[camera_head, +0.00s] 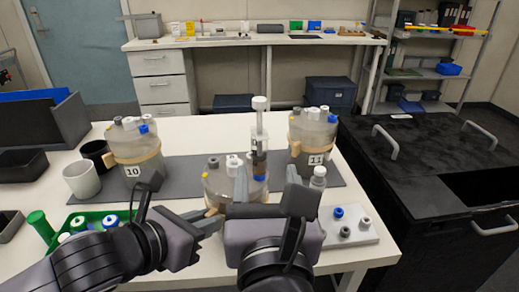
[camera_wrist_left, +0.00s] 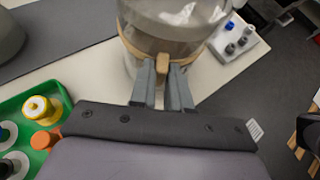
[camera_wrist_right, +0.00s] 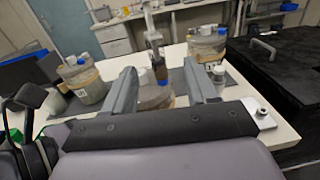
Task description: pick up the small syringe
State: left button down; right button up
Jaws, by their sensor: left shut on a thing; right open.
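The small syringe (camera_head: 259,150) stands upright over the lid of the middle bioreactor vessel (camera_head: 222,190), with a pale plunger top and a blue part at its lower end. It also shows in the right wrist view (camera_wrist_right: 154,42). My right gripper (camera_head: 267,184) is open and empty; in the right wrist view its fingers are apart, with the syringe beyond and between them. My left gripper (camera_wrist_left: 163,72) is shut on the tan tab (camera_wrist_left: 163,64) of the band around the middle vessel. In the head view, my grippers hide the vessel's lower part.
Vessel 10 (camera_head: 135,150) stands at the left and vessel 11 (camera_head: 312,141) at the right on a grey mat (camera_head: 198,168). A small bottle (camera_head: 318,178) and a white holder (camera_head: 349,236) are at the right. A green tray (camera_wrist_left: 61,99), mugs (camera_head: 81,180) and black bins are at the left.

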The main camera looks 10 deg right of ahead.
aim_at(264, 148)
jog(key=w, duration=0.6)
jog(key=shift+d, duration=0.2)
jog(key=shift+w+a+f, duration=0.1)
jog(key=shift+w, duration=1.3)
jog(key=shift+w+a+f, duration=0.1)
jog(key=shift+w, duration=1.3)
grip_shut()
notch_tip(264, 148, up, 10)
jog(key=shift+r, duration=0.1)
pick_arm(q)
jog(key=c, duration=1)
grip_release()
